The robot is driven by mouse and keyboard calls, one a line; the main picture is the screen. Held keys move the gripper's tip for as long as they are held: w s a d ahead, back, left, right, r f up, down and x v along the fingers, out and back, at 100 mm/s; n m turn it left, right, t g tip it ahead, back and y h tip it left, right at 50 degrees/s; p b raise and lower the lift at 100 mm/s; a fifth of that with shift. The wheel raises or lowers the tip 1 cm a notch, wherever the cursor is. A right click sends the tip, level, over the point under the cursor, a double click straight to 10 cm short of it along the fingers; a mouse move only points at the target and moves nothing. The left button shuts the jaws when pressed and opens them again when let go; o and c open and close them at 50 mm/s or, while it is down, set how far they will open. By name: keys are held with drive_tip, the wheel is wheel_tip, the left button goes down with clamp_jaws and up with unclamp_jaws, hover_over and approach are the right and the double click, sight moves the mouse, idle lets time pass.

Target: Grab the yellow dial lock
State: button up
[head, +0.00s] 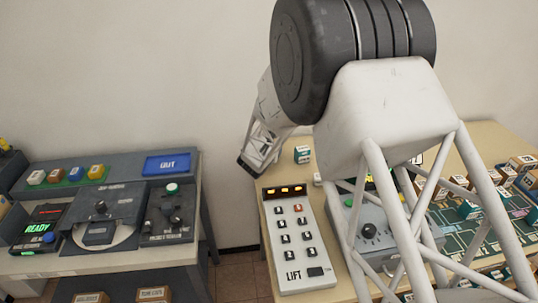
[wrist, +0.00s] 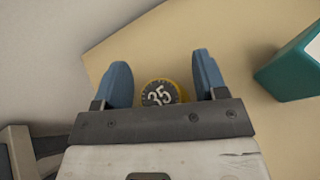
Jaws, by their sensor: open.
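The yellow dial lock (wrist: 181,90) shows in the wrist view, with a dark round dial face bearing the number 35. It rests on the tan tabletop and lies between the two blue fingers of my gripper (wrist: 162,82), nearer the gripper's grey base than the fingertips in the picture. The fingers are apart, with a gap on each side of the lock. Part of the lock is hidden behind the gripper base. In the head view my arm hides the lock and the fingers; only the white and dark end of the arm shows.
A teal box (wrist: 295,68) stands right of the gripper in the wrist view. In the head view, a white LIFT keypad (head: 297,245) stands on the tan table (head: 482,142), with small blocks and a green board to the right. A dark console (head: 103,205) stands left, across a gap.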

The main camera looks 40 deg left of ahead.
idle(0.3)
drive_tip(key=c, duration=1.1)
drive_tip(key=shift+o, duration=0.2)
drive_tip(key=shift+r, duration=0.1)
drive_tip(key=shift+r, duration=4.95)
